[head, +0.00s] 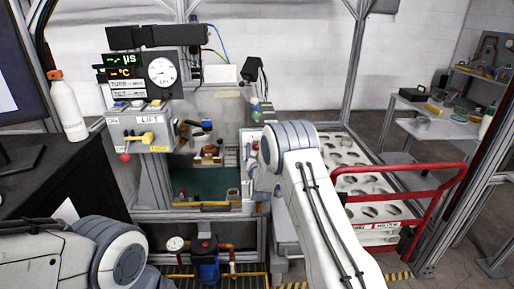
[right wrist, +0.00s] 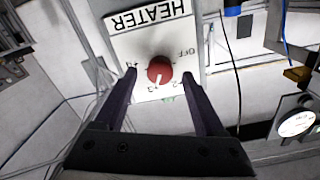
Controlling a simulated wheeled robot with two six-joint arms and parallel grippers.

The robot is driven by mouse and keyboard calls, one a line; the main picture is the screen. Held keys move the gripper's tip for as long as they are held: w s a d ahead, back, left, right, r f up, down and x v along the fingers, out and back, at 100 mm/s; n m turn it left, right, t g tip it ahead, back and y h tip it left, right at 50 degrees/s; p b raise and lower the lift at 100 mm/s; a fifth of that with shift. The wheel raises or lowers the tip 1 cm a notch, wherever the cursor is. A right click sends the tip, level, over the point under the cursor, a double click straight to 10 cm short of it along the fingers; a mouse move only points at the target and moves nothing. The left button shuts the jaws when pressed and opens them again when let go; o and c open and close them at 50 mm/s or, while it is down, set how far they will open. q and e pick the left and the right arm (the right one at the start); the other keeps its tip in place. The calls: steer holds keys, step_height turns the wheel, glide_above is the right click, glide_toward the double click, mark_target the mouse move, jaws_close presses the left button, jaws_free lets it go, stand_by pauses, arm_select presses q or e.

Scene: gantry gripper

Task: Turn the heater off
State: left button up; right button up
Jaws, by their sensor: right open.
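The heater panel (right wrist: 122,48) is a pale plate marked HEATER, seen upside down in the right wrist view. Its round red knob (right wrist: 160,68) has a white pointer mark towards the bottom of the picture, near the 3. The OFF mark is at the knob's upper right. My right gripper (right wrist: 159,76) is open, with its dark fingertips on either side of the knob. I cannot tell whether they touch it. In the head view my right arm hides most of the panel and the knob. My left gripper is out of view.
A workstation with a grey control box (head: 140,131), a round gauge (head: 162,72) and a green-floored bay (head: 205,183) stands left of my right arm. A red-handled cart (head: 450,171) with a perforated tray is at the right. A white bottle (head: 67,108) stands at the left.

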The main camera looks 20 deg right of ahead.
steer(key=shift+w+d, duration=0.1)
steer(key=shift+w, duration=0.3)
steer(key=shift+c, duration=0.4)
jaws_close()
